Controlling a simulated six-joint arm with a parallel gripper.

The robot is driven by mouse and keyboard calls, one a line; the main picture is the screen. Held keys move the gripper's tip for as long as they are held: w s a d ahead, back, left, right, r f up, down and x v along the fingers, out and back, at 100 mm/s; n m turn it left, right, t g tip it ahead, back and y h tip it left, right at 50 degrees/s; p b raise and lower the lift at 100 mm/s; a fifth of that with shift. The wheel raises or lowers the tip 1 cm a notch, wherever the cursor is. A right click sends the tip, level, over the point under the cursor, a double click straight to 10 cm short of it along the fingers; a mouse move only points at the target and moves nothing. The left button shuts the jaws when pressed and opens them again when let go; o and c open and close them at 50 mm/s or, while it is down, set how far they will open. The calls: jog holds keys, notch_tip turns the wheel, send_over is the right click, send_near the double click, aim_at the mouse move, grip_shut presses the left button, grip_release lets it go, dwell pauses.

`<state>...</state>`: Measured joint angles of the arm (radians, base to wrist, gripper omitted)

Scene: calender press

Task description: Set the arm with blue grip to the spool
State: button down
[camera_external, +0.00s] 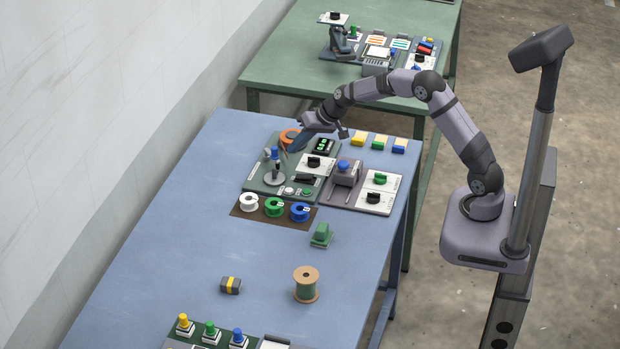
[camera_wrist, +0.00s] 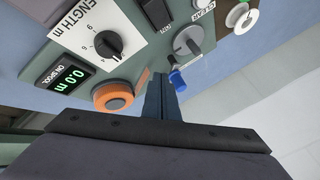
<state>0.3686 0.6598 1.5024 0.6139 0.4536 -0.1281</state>
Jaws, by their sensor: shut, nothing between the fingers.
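The arm with the blue grip (camera_external: 274,153) stands up from a round grey base on the green panel (camera_external: 258,187). In the wrist view its blue grip (camera_wrist: 177,80) shows just right of my fingertips, with its grey disc (camera_wrist: 188,41) above. My gripper (camera_external: 291,149) is shut and empty, pointing down just right of the blue grip; it also shows in the wrist view (camera_wrist: 160,80). I cannot tell whether they touch. An orange round part (camera_external: 290,137) with a grey centre sits behind my gripper; in the wrist view it (camera_wrist: 113,96) lies left of the fingers.
The panel has a length knob (camera_wrist: 107,43), a display (camera_wrist: 68,79) reading 0.0 m and a black switch (camera_external: 305,179). White (camera_external: 249,202), green (camera_external: 274,206) and blue (camera_external: 300,211) spools lie in front. A grey machine (camera_external: 345,173) stands right. Bare table lies left.

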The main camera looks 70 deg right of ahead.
jog(key=shift+s+d+f+b, duration=0.3)
jog(key=shift+s+d+b, duration=0.25)
jog(key=shift+s, duration=0.1)
jog(key=a+b+v, duration=0.1)
jog(key=v, duration=0.9)
jog(key=shift+w+a+r, duration=0.15)
jog(key=shift+a+r, duration=0.15)
jog(key=shift+a, duration=0.05)
jog(key=s+a+f+n+g+p, duration=0.1)
jog(key=s+a, duration=0.4)
jog(key=s, duration=0.5)
jog(key=s+a+f+n+g+p, duration=0.1)
jog(key=s+a+f+n+g, duration=0.3)
jog(key=s, duration=0.6)
jog(key=s+a+f+n+g+p, duration=0.1)
jog(key=s+a+f+n+g, duration=0.1)
jog(key=s+a+f, duration=0.4)
jog(key=s+a+n, duration=0.1)
jog(key=s, duration=0.4)
jog(key=shift+h, duration=0.3)
jog(key=c, duration=2.4)
grip_release()
jog(key=shift+a, duration=0.15)
jog(key=shift+c, duration=0.2)
